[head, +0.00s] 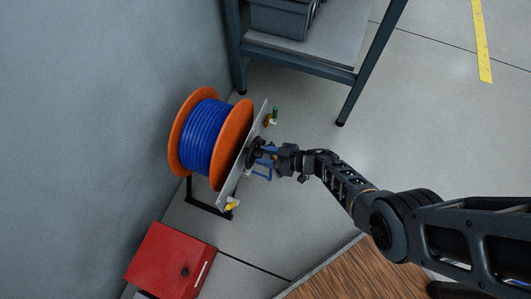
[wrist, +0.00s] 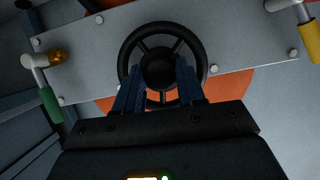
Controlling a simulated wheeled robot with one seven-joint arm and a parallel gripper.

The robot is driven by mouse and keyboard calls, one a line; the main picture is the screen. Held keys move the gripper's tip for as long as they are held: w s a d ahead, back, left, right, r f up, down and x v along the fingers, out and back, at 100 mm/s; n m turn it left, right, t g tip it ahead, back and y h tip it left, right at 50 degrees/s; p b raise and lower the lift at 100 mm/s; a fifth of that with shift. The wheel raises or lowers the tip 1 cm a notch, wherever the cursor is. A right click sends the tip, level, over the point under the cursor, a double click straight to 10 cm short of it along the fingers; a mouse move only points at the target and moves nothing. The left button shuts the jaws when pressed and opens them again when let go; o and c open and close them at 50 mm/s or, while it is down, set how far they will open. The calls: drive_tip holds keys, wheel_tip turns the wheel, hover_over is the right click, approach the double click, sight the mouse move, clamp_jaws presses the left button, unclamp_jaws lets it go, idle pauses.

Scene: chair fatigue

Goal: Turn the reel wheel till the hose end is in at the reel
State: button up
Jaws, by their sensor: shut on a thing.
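The reel (head: 233,140) stands by the wall in the head view, with orange flanges and blue hose (head: 201,133) wound between them. A grey plate (head: 236,172) covers its right side. The black reel wheel (head: 254,153) is on that plate; the wrist view shows its round rim, spokes and hub (wrist: 158,68) face on. My gripper (head: 264,156) is at the wheel, its blue fingers reaching over the lower rim to either side of the hub in the wrist view (wrist: 158,85). It is shut on the wheel. I cannot make out the hose end.
A green-handled valve (head: 274,116) and a yellow-handled valve (head: 232,204) stick out at the plate's ends. A red box (head: 170,262) lies below the reel, a wooden top (head: 350,275) at bottom right. A shelf rack (head: 300,61) stands behind. Floor to the right is clear.

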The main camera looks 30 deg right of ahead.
drive_tip(key=shift+m+g+y, duration=0.3)
drive_tip(key=shift+m+y, duration=0.2)
drive_tip(key=shift+m, duration=0.2)
drive_tip(key=o, duration=1)
drive_tip(key=shift+o, duration=0.2)
drive_tip(key=shift+d, duration=0.1)
drive_tip(key=p+v, duration=0.3)
drive_tip(key=v, duration=0.4)
drive_tip(key=shift+s+d+p, duration=0.15)
drive_tip(key=shift+s+p, duration=0.1)
drive_tip(key=shift+p, duration=0.15)
drive_tip(key=shift+r, duration=0.15)
